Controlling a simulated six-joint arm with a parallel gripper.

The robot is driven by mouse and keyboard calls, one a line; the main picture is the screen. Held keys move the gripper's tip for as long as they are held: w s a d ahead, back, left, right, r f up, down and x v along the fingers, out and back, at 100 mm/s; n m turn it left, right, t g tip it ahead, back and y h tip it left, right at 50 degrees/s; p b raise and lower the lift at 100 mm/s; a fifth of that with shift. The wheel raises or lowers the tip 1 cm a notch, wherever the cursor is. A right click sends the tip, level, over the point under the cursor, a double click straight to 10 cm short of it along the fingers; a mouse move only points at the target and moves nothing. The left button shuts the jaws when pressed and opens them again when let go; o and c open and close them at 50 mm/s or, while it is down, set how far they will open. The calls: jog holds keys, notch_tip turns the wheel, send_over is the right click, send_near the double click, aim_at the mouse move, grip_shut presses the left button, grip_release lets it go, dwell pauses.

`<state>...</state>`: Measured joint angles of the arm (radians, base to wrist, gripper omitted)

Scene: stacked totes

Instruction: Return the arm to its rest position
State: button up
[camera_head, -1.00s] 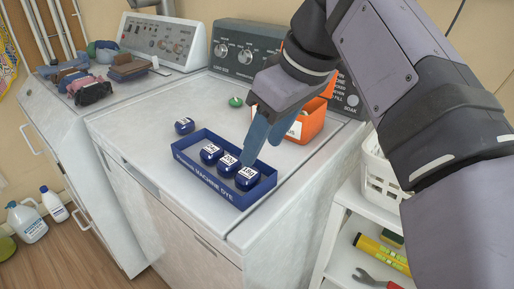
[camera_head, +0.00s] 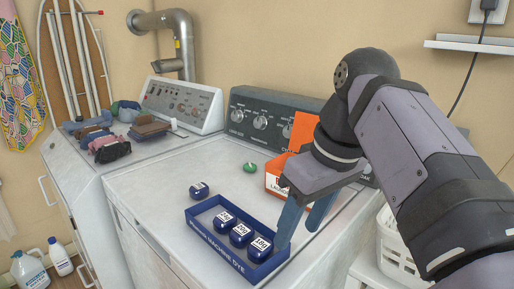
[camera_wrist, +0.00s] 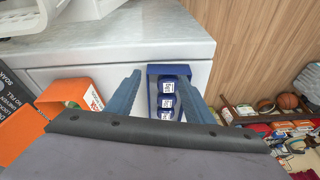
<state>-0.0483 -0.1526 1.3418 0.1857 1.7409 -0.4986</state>
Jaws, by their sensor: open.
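My gripper (camera_head: 308,215) is open and empty, fingers pointing down, above the washer top at the right end of the blue dye tray (camera_head: 204,243). The tray holds a row of dark blue balls with white labels, the right one (camera_head: 260,246) closest to my gripper. In the wrist view the tray (camera_wrist: 153,72) and its balls (camera_wrist: 167,103) show between my two blue fingers (camera_wrist: 160,95). One more blue ball (camera_head: 199,191) lies on the washer outside the tray, behind its left end.
An orange box (camera_head: 276,183) stands behind my gripper, by the control panel (camera_head: 262,120). A green round thing (camera_head: 250,168) lies left of it. A white basket (camera_head: 395,250) is at right. Folded clothes (camera_head: 105,143) lie on the left machine. Bottles (camera_head: 30,270) stand on the floor.

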jog(key=s+d+f+m+g+h+b, duration=0.1)
jog(key=s+d+f+m+g+h, duration=0.3)
jog(key=f, duration=0.9)
jog(key=s+d+f+m+g+y, duration=0.1)
jog(key=s+d+f+m, duration=0.4)
jog(key=f, duration=0.7)
notch_tip(320, 180, down, 10)
jog(key=a+n+t+p, duration=0.2)
jog(key=a, duration=0.1)
notch_tip(320, 180, up, 42)
jog(key=p, duration=4.2)
jog(key=shift+w+f+t+y, duration=0.15)
jog(key=shift+w+t+y, duration=0.05)
jog(key=shift+t+y, duration=0.2)
